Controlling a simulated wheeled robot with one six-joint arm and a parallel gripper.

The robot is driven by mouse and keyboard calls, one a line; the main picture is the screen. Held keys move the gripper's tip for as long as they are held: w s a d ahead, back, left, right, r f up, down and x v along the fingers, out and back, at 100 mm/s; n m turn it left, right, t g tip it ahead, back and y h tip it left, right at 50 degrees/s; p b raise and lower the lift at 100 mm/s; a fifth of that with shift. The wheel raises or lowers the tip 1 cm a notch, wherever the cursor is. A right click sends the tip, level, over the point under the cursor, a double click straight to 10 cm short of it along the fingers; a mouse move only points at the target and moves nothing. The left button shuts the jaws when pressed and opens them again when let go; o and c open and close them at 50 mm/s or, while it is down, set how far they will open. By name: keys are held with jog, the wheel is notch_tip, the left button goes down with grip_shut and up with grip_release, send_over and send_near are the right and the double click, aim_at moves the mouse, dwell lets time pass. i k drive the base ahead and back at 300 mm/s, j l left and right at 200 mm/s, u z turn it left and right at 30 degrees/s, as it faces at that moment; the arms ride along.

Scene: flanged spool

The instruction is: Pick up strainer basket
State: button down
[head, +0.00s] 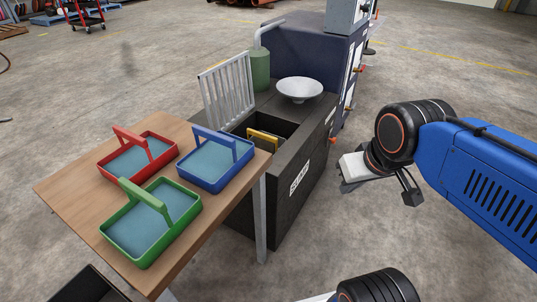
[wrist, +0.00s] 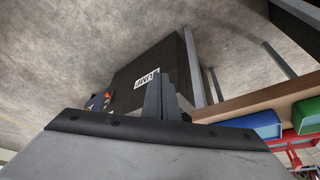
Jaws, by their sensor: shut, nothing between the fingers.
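A yellow piece (head: 263,139), which may be the strainer basket or its handle, shows inside the open top of the dark box marked SUMP (head: 290,190). Most of it is hidden below the rim. My gripper (head: 347,182) is in the air to the right of the sump box, apart from it. In the wrist view its two fingers (wrist: 163,96) are together and empty, with the sump box (wrist: 150,75) beyond them. The yellow piece does not show in the wrist view.
A wooden table (head: 75,188) left of the sump holds red (head: 138,160), blue (head: 222,165) and green (head: 150,225) handled trays. A grate (head: 227,90) stands upright at the sump's opening. A pale bowl (head: 299,88) and green cylinder (head: 260,70) are behind. Floor right of the sump is clear.

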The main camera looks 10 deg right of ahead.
aim_at(262, 146)
jog(key=i+l+u, duration=0.55)
jog(key=l+u, duration=0.25)
jog(key=i+l, duration=0.05)
jog(key=l, duration=0.05)
